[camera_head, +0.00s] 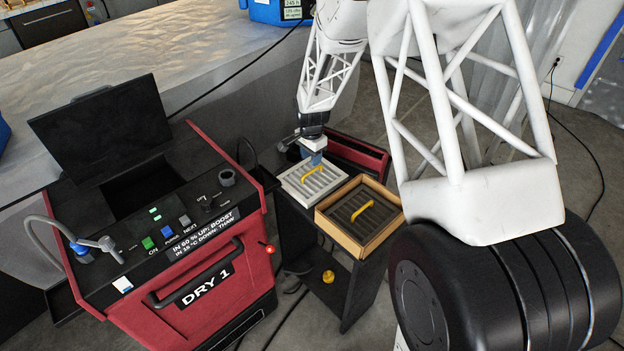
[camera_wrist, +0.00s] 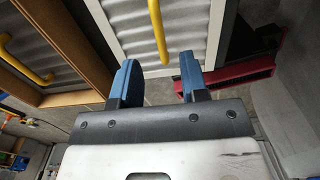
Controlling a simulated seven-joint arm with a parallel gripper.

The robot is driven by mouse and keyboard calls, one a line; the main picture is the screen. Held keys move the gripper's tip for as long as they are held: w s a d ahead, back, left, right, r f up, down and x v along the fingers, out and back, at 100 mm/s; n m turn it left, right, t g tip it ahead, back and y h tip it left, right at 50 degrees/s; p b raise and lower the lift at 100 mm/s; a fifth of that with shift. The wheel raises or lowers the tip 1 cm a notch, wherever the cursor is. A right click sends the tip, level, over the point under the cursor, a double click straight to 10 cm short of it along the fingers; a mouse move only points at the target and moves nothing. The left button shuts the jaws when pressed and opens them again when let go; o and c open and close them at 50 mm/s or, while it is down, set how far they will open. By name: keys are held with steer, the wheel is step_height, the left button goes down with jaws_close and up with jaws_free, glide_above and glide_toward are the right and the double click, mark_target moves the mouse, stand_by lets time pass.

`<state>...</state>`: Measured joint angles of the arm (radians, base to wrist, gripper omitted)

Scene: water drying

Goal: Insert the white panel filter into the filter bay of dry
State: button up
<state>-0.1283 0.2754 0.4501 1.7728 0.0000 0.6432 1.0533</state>
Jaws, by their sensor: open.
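The white panel filter (camera_head: 322,182) lies flat on a small dark stand, with grey slats and a yellow handle (camera_head: 312,173) across its middle. It also shows in the wrist view (camera_wrist: 185,28). My gripper (camera_head: 316,158) is directly above it, pointing down. In the wrist view my gripper (camera_wrist: 158,78) has its two blue fingers apart, with the yellow handle (camera_wrist: 157,30) in line with the gap between them; nothing is held. The red machine DRY 1 (camera_head: 205,290) stands at left. Its black lid (camera_head: 103,128) is raised over a dark opening (camera_head: 140,195); its inside is too dark to make out.
A dark filter with a yellow handle sits in a tan box (camera_head: 340,232) right beside the white filter. A red-and-black case (camera_head: 362,158) is behind them. A yellow knob (camera_head: 328,276) is lower on the stand. A grey hose (camera_head: 45,225) arches at the machine's left.

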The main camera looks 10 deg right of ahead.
mark_target(312, 171)
steer(key=shift+f, duration=1.1)
steer(key=shift+w+d+f, duration=0.1)
steer(key=shift+f, duration=1.2)
steer(key=shift+w+d+f, duration=0.1)
steer(key=shift+f, duration=1.2)
steer(key=shift+c, duration=0.5)
jaws_close()
